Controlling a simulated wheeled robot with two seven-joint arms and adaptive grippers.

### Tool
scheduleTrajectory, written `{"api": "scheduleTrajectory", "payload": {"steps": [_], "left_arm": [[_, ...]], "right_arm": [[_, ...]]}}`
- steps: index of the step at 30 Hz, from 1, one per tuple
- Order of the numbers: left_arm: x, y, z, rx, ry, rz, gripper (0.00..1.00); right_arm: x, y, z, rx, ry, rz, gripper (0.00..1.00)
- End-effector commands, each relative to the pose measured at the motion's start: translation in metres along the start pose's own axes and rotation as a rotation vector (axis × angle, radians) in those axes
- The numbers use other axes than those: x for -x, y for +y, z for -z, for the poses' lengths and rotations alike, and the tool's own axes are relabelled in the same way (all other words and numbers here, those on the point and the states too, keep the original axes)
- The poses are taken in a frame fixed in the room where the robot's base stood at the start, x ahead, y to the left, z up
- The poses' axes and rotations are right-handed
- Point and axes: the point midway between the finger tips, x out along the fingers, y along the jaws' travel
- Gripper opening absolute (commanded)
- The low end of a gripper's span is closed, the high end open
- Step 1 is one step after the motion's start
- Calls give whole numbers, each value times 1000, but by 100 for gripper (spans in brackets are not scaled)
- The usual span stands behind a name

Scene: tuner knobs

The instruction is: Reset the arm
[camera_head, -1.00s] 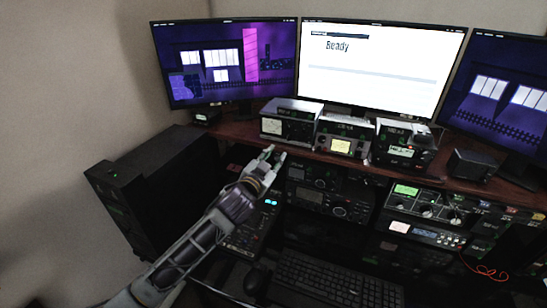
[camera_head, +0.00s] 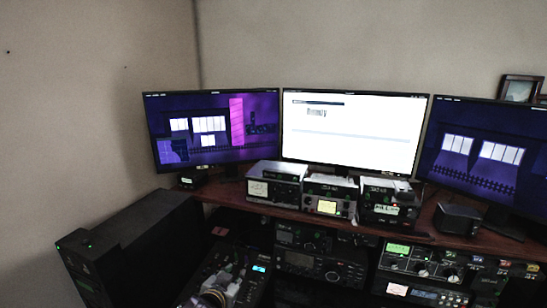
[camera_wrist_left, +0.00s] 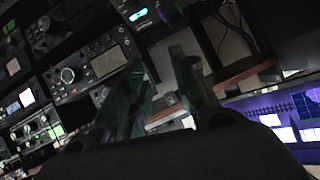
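My left gripper (camera_head: 233,274) shows at the bottom edge of the head view, in front of the radio equipment below the shelf. Its pale fingertips are apart, with nothing seen between them. In the left wrist view its two dark fingers (camera_wrist_left: 158,85) stand apart, with the gap between them empty. Most of the left arm is out of the head view. My right gripper is in neither view.
Three monitors (camera_head: 354,132) stand on a brown shelf (camera_head: 450,238) with several small radio boxes (camera_head: 329,200). Radios with knobs (camera_head: 421,269) fill the rack below. A black cabinet (camera_head: 135,250) stands at the left.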

Motion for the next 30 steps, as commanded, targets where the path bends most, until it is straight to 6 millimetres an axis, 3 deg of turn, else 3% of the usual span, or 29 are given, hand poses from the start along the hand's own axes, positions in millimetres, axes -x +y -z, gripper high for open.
{"api": "scheduleTrajectory", "payload": {"steps": [11, 21, 30], "left_arm": [[42, -6, -97, 88, -281, -11, 28], [97, -9, -177, 150, -531, -36, 28], [132, -9, -215, 176, -663, -53, 28]], "right_arm": [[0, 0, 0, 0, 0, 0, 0], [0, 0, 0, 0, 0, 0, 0], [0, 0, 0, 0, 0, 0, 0]]}}
